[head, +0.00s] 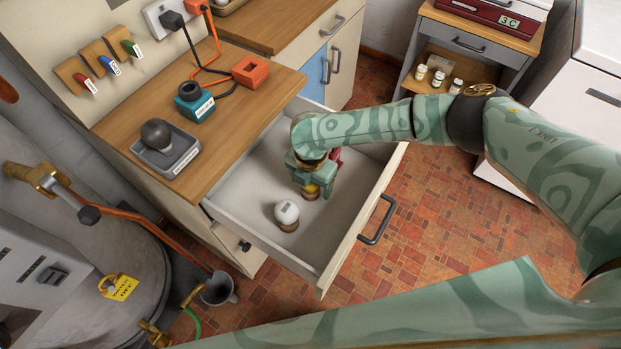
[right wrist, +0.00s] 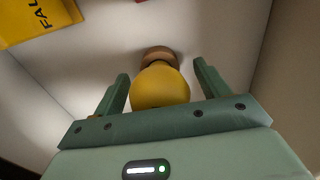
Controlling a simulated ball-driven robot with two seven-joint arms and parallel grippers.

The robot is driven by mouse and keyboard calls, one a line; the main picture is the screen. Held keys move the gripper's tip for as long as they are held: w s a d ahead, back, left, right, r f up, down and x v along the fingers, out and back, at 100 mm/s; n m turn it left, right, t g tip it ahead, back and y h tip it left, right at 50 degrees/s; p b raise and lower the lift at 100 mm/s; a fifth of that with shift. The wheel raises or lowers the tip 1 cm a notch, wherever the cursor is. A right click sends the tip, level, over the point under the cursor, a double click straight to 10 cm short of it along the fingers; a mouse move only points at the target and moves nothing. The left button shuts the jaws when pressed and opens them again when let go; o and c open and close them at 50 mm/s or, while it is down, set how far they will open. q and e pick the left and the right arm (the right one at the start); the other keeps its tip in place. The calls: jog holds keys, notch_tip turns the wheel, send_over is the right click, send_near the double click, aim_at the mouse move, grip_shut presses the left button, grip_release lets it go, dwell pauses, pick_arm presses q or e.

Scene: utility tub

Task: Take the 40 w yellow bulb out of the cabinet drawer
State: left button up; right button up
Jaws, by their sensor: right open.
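The yellow bulb (head: 311,194) stands on a brownish round base in the open cabinet drawer (head: 330,270), mostly hidden under my right gripper (head: 313,183) in the head view. In the right wrist view the yellow bulb (right wrist: 160,88) sits between the two spread fingers of my right gripper (right wrist: 161,75). The fingers are open, one on each side, with a visible gap to the bulb. I cannot read a wattage on it. My left gripper is not in view.
A white bulb (head: 287,212) stands on a base in the drawer, left of my right gripper. A yellow lettered card (right wrist: 38,20) lies in the drawer.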

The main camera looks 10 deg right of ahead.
jog(key=c, duration=1)
jog(key=shift+c, duration=0.2)
jog(key=shift+r, duration=0.15)
jog(key=shift+r+p, duration=2)
jog(key=shift+r, duration=0.45)
